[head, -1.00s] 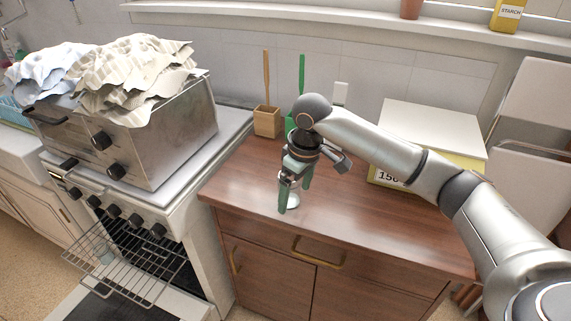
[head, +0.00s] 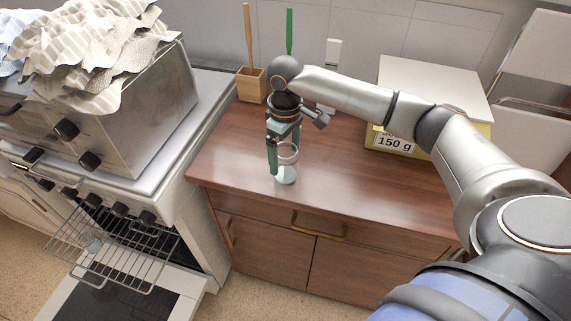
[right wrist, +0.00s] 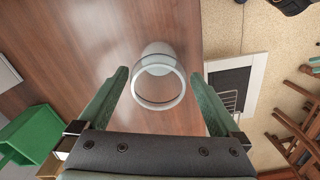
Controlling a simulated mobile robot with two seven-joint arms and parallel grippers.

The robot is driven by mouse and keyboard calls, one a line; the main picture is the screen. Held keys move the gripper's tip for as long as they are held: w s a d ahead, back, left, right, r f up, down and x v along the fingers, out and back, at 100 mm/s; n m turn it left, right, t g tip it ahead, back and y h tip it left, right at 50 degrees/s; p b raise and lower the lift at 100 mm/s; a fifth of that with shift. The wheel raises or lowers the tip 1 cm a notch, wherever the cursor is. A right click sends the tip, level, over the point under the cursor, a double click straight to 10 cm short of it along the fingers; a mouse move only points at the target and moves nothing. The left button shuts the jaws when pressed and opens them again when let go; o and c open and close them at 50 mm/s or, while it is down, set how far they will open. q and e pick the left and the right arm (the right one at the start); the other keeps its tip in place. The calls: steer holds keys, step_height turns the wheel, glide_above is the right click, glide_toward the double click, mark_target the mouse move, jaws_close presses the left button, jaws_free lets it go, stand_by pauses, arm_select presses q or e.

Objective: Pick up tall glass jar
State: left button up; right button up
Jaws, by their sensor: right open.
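The tall glass jar (head: 286,172) is clear and stands upright near the front edge of the wooden dresser (head: 370,205). In the right wrist view the jar (right wrist: 158,88) shows its open round rim, seen from above at a slant. My right gripper (head: 283,152) is over the jar, fingers pointing down and apart. In the right wrist view the open green fingers (right wrist: 158,78) lie on either side of the jar's rim, with a gap on both sides. Part of the jar is behind a finger in the head view. My left gripper is not in view.
A wooden holder (head: 252,86) and a yellow-and-white box (head: 425,85) stand at the back of the dresser. The stove, with its open oven rack (head: 110,250), is on the left. Bare dresser top lies right of the jar.

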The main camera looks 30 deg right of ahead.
step_height(320, 180, down, 5)
steer(key=shift+d+r, duration=0.1)
steer(key=c, duration=1.5)
